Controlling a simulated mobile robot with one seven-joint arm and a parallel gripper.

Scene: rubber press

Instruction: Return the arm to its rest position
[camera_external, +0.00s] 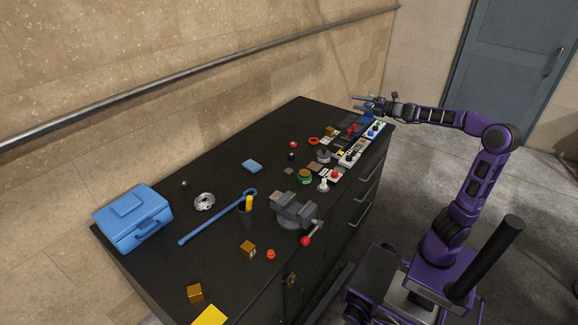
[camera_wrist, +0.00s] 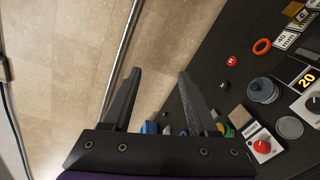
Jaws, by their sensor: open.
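My gripper (camera_external: 368,103) is at the end of my purple arm, stretched out above the far right end of the black workbench (camera_external: 225,170). Its fingers point left, toward the tiled wall. In the wrist view the two dark fingers (camera_wrist: 157,88) stand apart with nothing between their tips. Beyond them are the wall and the rail; small bench items show low between the fingers.
The bench holds a blue toolbox (camera_external: 133,218), a grey vise (camera_external: 294,210), a blue crowbar (camera_external: 217,216) and several small parts. Control boxes line its right edge, including one with a red knob (camera_wrist: 263,144). A rail (camera_external: 190,81) runs along the wall. A blue-grey door (camera_external: 510,70) stands behind my arm.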

